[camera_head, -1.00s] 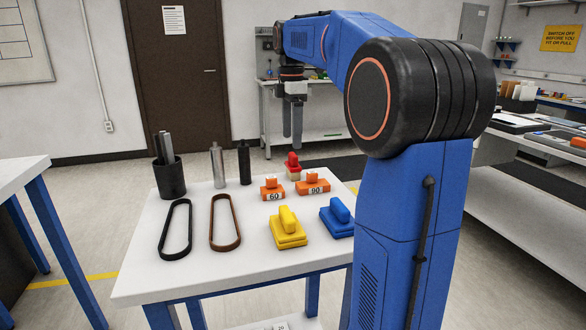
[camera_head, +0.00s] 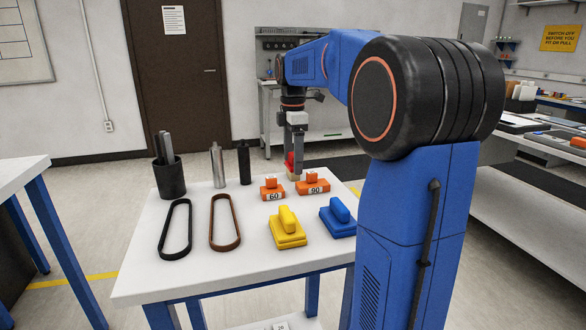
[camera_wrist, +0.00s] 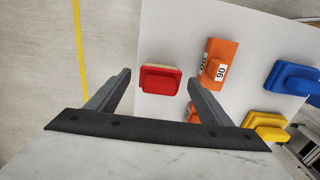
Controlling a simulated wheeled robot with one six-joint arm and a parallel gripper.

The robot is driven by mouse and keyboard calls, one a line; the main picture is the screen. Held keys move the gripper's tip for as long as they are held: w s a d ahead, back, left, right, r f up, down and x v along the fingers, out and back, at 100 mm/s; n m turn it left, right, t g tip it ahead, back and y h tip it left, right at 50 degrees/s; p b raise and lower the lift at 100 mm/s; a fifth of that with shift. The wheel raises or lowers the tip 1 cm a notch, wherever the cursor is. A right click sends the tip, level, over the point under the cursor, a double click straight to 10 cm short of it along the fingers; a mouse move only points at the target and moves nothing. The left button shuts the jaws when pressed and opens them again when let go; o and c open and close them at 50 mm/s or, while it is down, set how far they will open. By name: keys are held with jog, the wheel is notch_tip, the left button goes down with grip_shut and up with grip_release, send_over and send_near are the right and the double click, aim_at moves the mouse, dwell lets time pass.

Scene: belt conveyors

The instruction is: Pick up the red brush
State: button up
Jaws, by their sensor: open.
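The red brush (camera_wrist: 160,79) has a red top and a pale base and sits near the far edge of the white table (camera_head: 190,275). In the head view the red brush (camera_head: 290,164) is partly hidden by my gripper (camera_head: 295,150), which points down over it. In the wrist view my gripper (camera_wrist: 160,85) is open, with a finger on each side of the brush. The left finger is apart from the brush. Whether the fingers are low enough to reach around it, I cannot tell.
Orange blocks marked 60 (camera_head: 272,190) and 90 (camera_head: 313,184) stand close by. A yellow brush (camera_head: 288,232) and a blue brush (camera_head: 338,219) are nearer. Two belts (camera_head: 175,230), cylinders (camera_head: 218,165) and a black cup (camera_head: 169,180) occupy the left side.

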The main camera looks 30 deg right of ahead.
jog(key=c, duration=1.2)
jog(key=shift+r, duration=0.1)
notch_tip(320, 180, up, 10)
jog(key=shift+f, duration=0.1)
jog(key=o, duration=0.5)
jog(key=c, duration=0.3)
jog(key=shift+s, duration=0.1)
